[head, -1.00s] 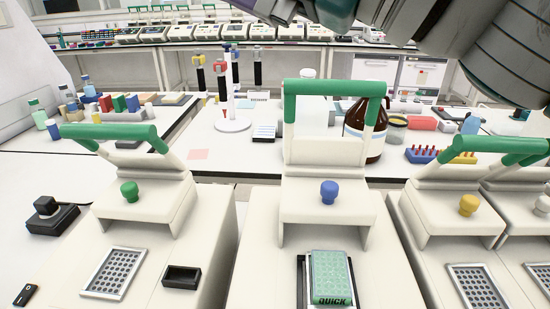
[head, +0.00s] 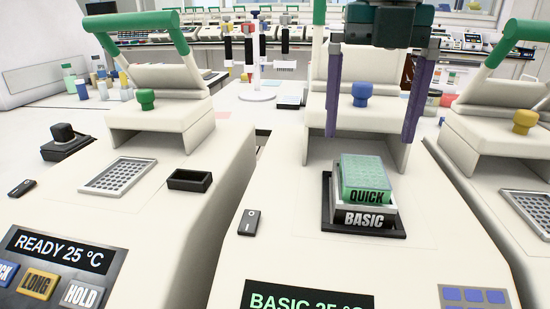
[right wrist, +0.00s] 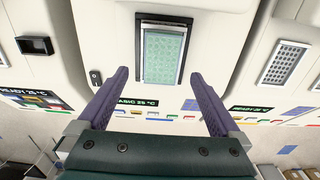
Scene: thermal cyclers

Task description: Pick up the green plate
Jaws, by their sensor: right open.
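The green plate (head: 366,177), marked QUICK on its front, sits on the block marked BASIC (head: 366,219) of the middle thermal cycler (head: 290,190). It also shows in the right wrist view (right wrist: 163,56), ahead of the fingertips. My right gripper (head: 370,138) is open, with purple fingers pointing down, one on each side above and behind the plate in the head view. The right wrist view shows the same open fingers (right wrist: 164,78) with nothing between them. The fingers do not appear to touch the plate. My left gripper is not in view.
The middle cycler's lid (head: 319,65) with its green handle stands raised behind the plate. A left cycler (head: 110,225) and a right cycler (head: 500,160) stand on either side, lids raised. A black switch (head: 249,222) lies left of the block.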

